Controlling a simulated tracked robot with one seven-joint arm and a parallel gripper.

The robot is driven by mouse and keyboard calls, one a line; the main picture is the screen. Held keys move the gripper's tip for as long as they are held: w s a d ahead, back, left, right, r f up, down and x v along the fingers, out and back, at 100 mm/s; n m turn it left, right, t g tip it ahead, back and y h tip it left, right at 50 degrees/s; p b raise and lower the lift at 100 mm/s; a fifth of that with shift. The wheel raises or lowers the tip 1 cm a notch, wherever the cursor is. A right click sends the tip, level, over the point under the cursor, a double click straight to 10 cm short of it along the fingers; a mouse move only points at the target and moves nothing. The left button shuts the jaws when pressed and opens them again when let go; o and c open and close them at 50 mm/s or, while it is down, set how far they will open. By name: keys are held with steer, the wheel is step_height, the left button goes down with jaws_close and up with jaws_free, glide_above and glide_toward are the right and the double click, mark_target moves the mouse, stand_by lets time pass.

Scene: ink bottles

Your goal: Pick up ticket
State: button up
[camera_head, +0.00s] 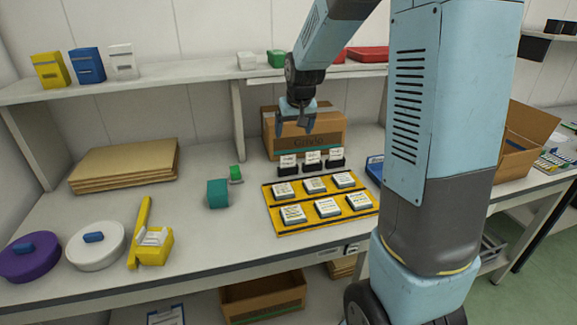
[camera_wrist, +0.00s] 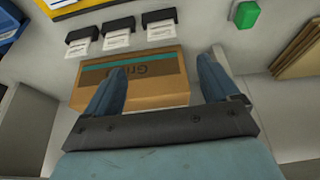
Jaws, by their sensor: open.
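Three white tickets with print stand in black holders in a row on the bench: a left ticket (camera_head: 288,161), a middle ticket (camera_head: 313,156) and a right ticket (camera_head: 336,153). In the wrist view, they show upside down at the top, one ticket (camera_wrist: 117,40) in the middle of the row. My gripper (camera_head: 308,127) is open and empty.
A yellow tray (camera_head: 285,229) with several labelled blocks lies in front of the holders. A green-topped item (camera_head: 236,172) and a teal block (camera_head: 217,194) stand to the left. Flat cardboard (camera_head: 125,165) lies further left. A shelf (camera_head: 180,82) runs above the bench.

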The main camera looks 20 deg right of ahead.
glide_toward(288, 156)
steer(key=w+x, duration=0.1)
steer(key=x, duration=0.4)
steer(key=shift+s+x, duration=0.2)
steer(key=shift+x, duration=1.2)
steer(key=shift+s+x, duration=0.2)
steer(key=shift+x, duration=1.2)
steer(key=shift+f, duration=0.15)
steer(key=shift+c, duration=0.4)
steer(key=c, duration=1)
steer(key=shift+c, duration=0.2)
